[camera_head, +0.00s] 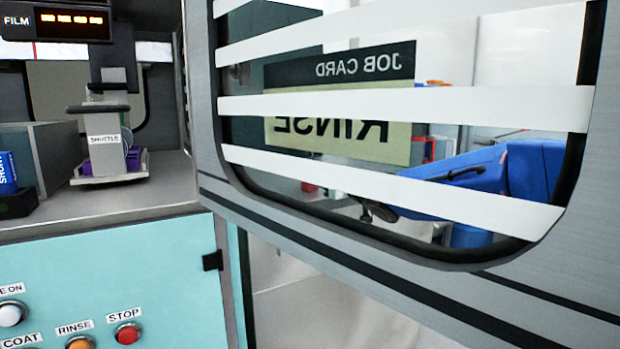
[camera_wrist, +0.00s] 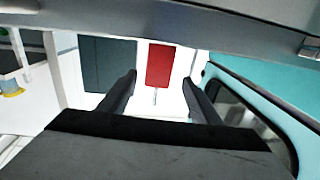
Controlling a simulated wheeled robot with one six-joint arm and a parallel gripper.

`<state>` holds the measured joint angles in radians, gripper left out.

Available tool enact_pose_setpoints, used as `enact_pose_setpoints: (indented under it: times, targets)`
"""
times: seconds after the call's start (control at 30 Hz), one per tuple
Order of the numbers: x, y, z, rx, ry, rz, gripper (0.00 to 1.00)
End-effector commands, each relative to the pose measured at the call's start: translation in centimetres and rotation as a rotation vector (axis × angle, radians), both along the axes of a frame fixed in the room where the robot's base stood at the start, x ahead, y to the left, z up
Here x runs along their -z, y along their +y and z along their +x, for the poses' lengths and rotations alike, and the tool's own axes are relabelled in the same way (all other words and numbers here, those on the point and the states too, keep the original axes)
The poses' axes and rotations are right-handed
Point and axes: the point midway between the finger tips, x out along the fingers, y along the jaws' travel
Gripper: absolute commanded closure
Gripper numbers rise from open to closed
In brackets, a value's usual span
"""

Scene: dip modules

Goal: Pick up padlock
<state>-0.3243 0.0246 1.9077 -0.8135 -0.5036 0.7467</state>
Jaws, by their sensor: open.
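I cannot make out a padlock for certain in either view. In the wrist view my gripper (camera_wrist: 159,82) is open, its two dark fingers apart with nothing between them. Beyond the fingertips a red upright panel-like shape (camera_wrist: 160,64) shows against a white surface; I cannot tell what it is. My gripper is not clearly seen in the head view.
In the head view a grey door (camera_head: 400,262) with a striped window fills the right side. A small carriage marked SHUTTLE (camera_head: 104,140) stands in the open cabinet at left. Below it is a teal panel (camera_head: 160,270) with a red STOP button (camera_head: 128,334). Blue shapes (camera_head: 490,180) show through the window.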

Motion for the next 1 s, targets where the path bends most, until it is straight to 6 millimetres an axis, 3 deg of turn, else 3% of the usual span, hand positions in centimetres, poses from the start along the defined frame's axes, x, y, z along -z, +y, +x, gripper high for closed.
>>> enact_pose_setpoints:
  times: [0.33, 0.7, 0.93, 0.97, 1.0]
  targets:
    - [0.1, 1.1, 1.5, 0.001, 0.001, 0.0, 0.42]
    - [0.2, 3.7, 4.9, 0.0, 0.001, 0.001, 0.42]
    - [0.2, 3.8, 5.1, 0.001, 0.001, 0.001, 0.42]
    - [0.2, 3.8, 5.1, 0.001, 0.001, 0.001, 0.45]
    - [0.2, 3.8, 5.1, 0.001, 0.001, 0.001, 0.54]
